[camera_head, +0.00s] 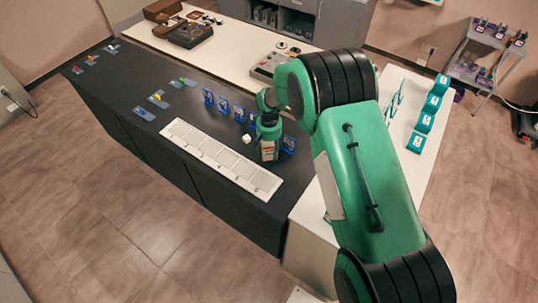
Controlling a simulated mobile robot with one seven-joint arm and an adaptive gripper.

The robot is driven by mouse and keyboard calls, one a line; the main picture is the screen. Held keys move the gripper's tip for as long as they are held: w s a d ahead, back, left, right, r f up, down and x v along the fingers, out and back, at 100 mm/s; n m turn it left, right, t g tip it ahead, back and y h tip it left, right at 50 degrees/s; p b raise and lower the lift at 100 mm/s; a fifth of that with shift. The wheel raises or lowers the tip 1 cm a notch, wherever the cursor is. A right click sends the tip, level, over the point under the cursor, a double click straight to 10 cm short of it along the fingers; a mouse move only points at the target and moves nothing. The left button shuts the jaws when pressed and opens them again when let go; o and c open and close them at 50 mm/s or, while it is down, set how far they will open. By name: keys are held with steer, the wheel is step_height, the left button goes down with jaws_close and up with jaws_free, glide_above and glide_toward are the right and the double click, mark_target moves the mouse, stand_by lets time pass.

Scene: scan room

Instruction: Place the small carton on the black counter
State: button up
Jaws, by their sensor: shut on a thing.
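A small white carton (246,138) shows at the left side of my gripper (254,133), over the black counter (118,78). My gripper is shut on it. The fingers are small and partly hidden by my green wrist, so the exact grip is unclear. I cannot tell whether the carton touches the counter top or hangs above it.
A long white tray with square sections (222,158) lies along the counter's front edge. Several blue stands (223,104) are close behind my gripper. Small coloured items lie at the counter's left. A white worktop (232,50) adjoins behind. Teal boxes (425,122) stand at the right.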

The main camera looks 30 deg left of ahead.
mark_target(269, 154)
steer(key=shift+f, duration=1.65)
steer(key=shift+f, duration=0.15)
steer(key=o, duration=1.2)
step_height(269, 154, up, 12)
steer(key=shift+r, duration=0.15)
steer(key=shift+r, duration=0.1)
